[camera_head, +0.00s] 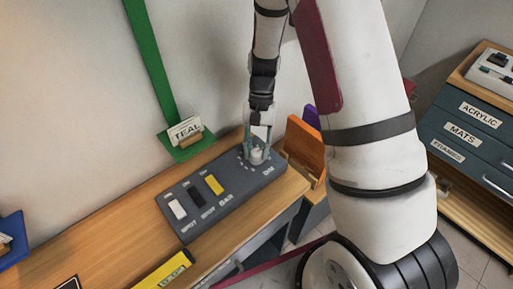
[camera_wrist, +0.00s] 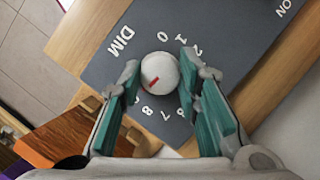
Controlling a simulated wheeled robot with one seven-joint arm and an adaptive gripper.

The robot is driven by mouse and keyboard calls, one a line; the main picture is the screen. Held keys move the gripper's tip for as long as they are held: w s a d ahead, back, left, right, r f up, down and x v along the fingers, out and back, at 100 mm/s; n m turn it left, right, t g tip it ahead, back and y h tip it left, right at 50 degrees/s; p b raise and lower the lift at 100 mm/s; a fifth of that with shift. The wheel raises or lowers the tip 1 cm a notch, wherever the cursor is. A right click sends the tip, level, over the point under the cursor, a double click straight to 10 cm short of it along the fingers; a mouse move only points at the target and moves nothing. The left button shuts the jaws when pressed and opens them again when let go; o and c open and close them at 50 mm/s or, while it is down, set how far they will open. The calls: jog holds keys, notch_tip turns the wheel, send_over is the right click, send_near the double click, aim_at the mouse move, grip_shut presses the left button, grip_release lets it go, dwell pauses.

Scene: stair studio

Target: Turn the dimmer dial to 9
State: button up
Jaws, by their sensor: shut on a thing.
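The dimmer dial is a round white knob (camera_wrist: 160,68) on a dark grey panel marked DIM. Its red mark points to the lower left in the wrist view, near the printed 8 and towards the left finger. In the head view my gripper (camera_head: 260,138) points down at the panel's far right end, over the dial (camera_head: 257,157).
The control panel (camera_head: 222,205) also carries white, black and yellow switches. It lies on a wooden bench (camera_head: 130,220). A green TEAL holder (camera_head: 180,151) stands behind it, and an orange piece (camera_head: 303,148) stands close right of the dial. A drawer cabinet (camera_head: 470,140) is far right.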

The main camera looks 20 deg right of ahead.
jog(key=shift+m+t, duration=0.3)
jog(key=shift+m, duration=0.8)
jog(key=shift+y, duration=0.3)
jog(key=o, duration=1.1)
jog(key=v, duration=1.2)
